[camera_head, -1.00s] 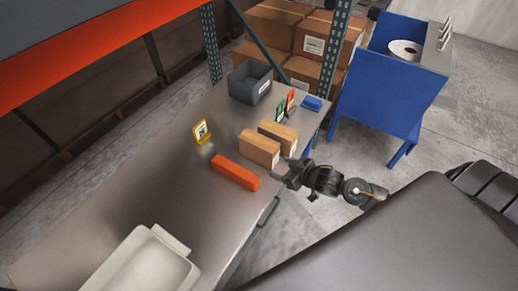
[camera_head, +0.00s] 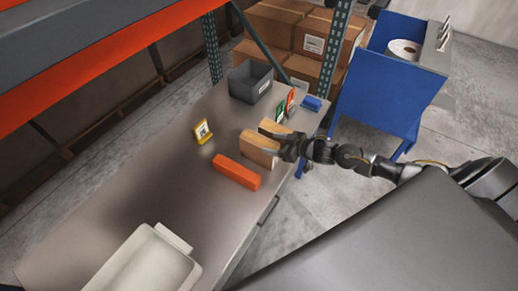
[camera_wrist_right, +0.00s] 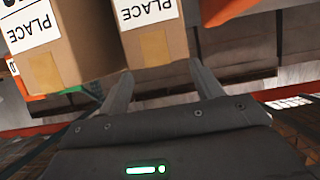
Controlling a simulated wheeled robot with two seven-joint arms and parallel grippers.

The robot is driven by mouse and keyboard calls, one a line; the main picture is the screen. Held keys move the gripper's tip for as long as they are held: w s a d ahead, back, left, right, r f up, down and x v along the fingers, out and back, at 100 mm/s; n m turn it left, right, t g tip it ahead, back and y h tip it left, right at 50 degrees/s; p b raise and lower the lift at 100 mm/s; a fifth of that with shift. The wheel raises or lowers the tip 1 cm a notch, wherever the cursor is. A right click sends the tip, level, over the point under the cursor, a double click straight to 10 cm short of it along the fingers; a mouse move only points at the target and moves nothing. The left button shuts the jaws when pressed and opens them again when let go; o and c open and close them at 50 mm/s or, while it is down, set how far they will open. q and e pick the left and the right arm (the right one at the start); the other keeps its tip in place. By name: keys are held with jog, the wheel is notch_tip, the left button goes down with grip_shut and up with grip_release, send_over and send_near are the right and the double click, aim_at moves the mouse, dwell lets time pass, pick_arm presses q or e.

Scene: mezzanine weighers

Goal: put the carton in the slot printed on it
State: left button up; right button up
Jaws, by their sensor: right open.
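Two brown cartons stand side by side on the grey bench, the front carton (camera_head: 257,150) by the orange block and the rear carton (camera_head: 269,127) behind it. My right gripper (camera_head: 279,140) is open at their right ends and partly hides both. In the right wrist view, its fingertips (camera_wrist_right: 160,70) are at either side of the near end of one carton (camera_wrist_right: 153,30). The other carton (camera_wrist_right: 60,55) is left of the fingers. Both bear white labels reading PLACE, upside down and cut off at the top. My left gripper is not in view.
An orange block (camera_head: 236,172) lies in front of the cartons. A yellow sign (camera_head: 203,131), green and red cards (camera_head: 286,103), a grey bin (camera_head: 250,82) and a blue item (camera_head: 312,104) are on the bench. A white tray (camera_head: 150,265) stands at the near end.

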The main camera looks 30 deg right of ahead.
aim_at(261, 141)
jog(key=shift+r+p+x, duration=0.1)
jog(key=shift+p+x, duration=0.5)
jog(key=shift+x, duration=0.55)
jog(key=shift+r+p+x, duration=0.15)
jog(key=shift+p+x, duration=0.4)
jog(key=shift+x, duration=0.6)
jog(key=shift+w+a+f, duration=0.2)
jog(key=shift+w+a, duration=0.1)
jog(key=shift+a, duration=0.05)
jog(key=shift+s, duration=0.1)
jog(key=shift+c, duration=1)
grip_shut()
